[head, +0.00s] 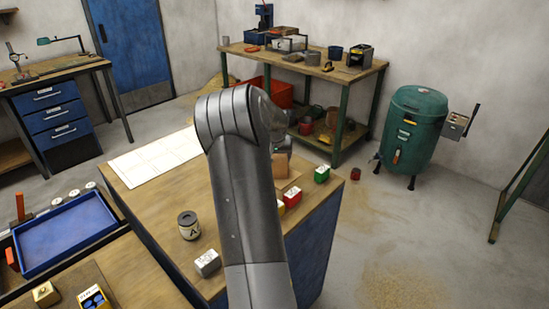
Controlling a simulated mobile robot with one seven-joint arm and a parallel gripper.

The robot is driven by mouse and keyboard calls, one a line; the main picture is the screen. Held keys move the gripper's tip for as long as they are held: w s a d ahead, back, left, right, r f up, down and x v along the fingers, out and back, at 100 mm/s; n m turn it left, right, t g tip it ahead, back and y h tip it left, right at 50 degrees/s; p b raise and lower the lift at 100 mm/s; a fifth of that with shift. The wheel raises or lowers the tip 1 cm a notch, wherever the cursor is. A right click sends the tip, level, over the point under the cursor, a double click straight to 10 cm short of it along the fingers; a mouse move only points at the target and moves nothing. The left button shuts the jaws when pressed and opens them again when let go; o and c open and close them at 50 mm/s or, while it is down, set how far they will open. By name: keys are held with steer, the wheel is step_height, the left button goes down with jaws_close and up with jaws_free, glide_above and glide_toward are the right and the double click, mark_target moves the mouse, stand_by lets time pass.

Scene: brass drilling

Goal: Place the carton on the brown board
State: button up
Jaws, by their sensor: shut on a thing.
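The carton (280,166) is a small tan-brown block, partly hidden behind my arm. My gripper (281,152) is mostly hidden by my own arm, pointing down and shut on the carton. The brown board (289,186) shows as a flat tan piece on the wooden bench top, just below and beside the carton. I cannot tell whether the carton touches the board or hangs just above it.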

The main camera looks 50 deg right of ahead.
steer(key=shift+f, duration=0.15)
steer(key=o, duration=1.1)
steer(key=shift+c, duration=0.2)
steer(key=v, duration=1.2)
steer(key=s+a+r+n+t+y, duration=0.1)
steer(key=a+r, duration=0.2)
steer(key=a, duration=0.7)
steer(key=s+a+r+n+y, duration=0.1)
steer(key=s+a+r+n, duration=0.15)
steer(key=a, duration=0.65)
steer(key=s+a+r+n+t+y, duration=0.1)
steer(key=a+r, duration=0.2)
steer(key=a, duration=0.7)
steer(key=s+a+f+n, duration=0.2)
steer(key=s+a+n, duration=0.2)
steer(key=s+a, duration=1.2)
steer(key=shift+a+f, duration=0.2)
steer(key=shift+a, duration=0.65)
